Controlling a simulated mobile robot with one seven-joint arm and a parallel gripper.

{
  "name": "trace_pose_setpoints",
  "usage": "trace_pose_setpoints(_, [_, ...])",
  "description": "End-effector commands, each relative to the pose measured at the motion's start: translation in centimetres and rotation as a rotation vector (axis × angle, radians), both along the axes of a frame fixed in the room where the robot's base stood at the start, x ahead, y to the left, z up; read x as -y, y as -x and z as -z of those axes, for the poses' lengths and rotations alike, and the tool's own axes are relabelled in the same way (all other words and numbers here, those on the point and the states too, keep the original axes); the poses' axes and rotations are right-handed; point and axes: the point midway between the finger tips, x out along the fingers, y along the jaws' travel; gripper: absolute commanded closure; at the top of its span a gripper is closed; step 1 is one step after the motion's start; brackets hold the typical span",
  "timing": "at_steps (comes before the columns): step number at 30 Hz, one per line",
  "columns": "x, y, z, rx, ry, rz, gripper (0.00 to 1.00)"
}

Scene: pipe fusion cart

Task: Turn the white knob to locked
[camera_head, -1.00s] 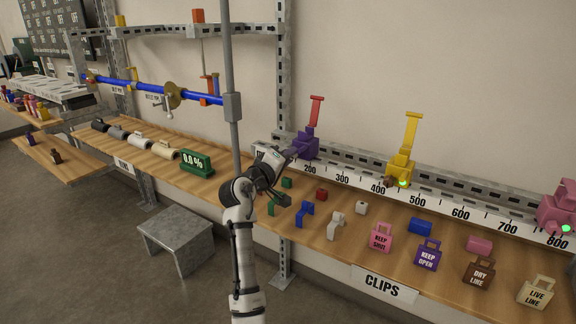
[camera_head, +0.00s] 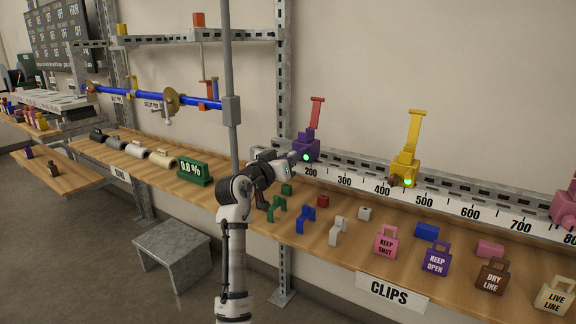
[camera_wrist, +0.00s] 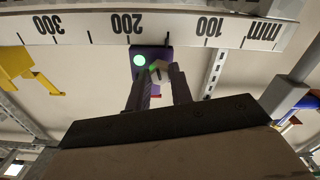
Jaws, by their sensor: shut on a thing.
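The white knob (camera_wrist: 160,70) is on the purple block (camera_wrist: 147,54), seen upside down in the wrist view. My gripper (camera_wrist: 159,82) has a dark finger on each side of the knob and is shut on it. A green light (camera_wrist: 139,60) glows on the block beside the knob. In the head view the purple block (camera_head: 306,144) has a raised red lever (camera_head: 317,111) and stands on the scale rail. My gripper (camera_head: 289,161) reaches it from the left and hides the knob there. I cannot read the knob's lock marking.
A yellow block (camera_head: 405,167) with a green light stands farther right on the scale rail (camera_head: 450,200). Small coloured clips and labelled tags lie on the wooden shelf (camera_head: 345,255) below. A grey post (camera_head: 230,60) rises close behind my arm.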

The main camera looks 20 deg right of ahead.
Motion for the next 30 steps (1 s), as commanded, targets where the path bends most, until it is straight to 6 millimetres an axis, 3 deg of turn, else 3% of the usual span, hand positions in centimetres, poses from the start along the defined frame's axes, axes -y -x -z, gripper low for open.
trace_pose_setpoints(25, [-0.09,-0.05,0.06,0.103,-0.082,-0.001,1.00])
trace_pose_setpoints(26, [-0.10,-0.05,0.06,0.103,-0.082,-0.001,0.74])
trace_pose_setpoints(30, [-0.07,-0.05,0.04,0.103,-0.082,-0.001,0.56])
